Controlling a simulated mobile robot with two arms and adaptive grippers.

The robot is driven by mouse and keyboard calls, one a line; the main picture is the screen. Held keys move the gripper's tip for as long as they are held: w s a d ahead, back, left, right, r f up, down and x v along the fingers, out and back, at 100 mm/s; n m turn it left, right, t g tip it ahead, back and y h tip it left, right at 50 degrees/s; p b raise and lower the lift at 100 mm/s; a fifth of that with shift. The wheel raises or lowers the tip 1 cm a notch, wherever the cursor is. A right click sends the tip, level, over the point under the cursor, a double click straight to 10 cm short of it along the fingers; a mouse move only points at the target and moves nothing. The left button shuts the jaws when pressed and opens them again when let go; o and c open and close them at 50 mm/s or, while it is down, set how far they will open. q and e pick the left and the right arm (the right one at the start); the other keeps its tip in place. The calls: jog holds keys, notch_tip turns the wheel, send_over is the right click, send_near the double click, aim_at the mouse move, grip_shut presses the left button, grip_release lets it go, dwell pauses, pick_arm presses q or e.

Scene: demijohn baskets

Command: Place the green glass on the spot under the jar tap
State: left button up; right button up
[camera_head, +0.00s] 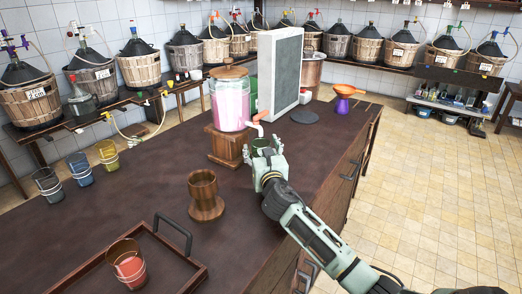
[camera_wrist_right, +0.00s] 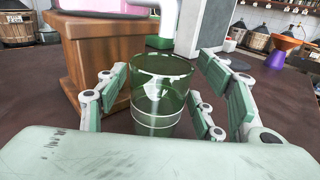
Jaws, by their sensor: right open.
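The green glass (camera_wrist_right: 160,95) stands upright on the dark counter in the right wrist view, beside the wooden stand and under the white tap spout (camera_wrist_right: 163,30). In the head view only a bit of the glass (camera_head: 260,144) shows past my right gripper. The jar (camera_head: 230,105) of pink liquid sits on a wooden block stand (camera_head: 226,147), with its tap (camera_head: 256,126) pointing right. My right gripper (camera_wrist_right: 165,98) is open, with its fingers on both sides of the glass and visible gaps between. My left gripper is not in view.
A wooden goblet (camera_head: 205,196) stands on the counter in front. A tray (camera_head: 190,275) holds a glass of pink liquid (camera_head: 129,267). Several coloured glasses stand at the left. A grey board (camera_head: 280,75) and a purple vessel with an orange funnel (camera_head: 343,100) are behind.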

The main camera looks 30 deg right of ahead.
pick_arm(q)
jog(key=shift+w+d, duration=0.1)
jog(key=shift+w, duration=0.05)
pick_arm(e)
jog(key=shift+w, duration=0.1)
jog(key=shift+s+r, duration=0.1)
jog(key=shift+s, duration=0.1)
jog(key=v, duration=1)
jog(key=shift+s+a, duration=0.1)
jog(key=shift+s, duration=0.05)
jog(key=shift+s+a, duration=0.25)
jog(key=shift+s, duration=0.35)
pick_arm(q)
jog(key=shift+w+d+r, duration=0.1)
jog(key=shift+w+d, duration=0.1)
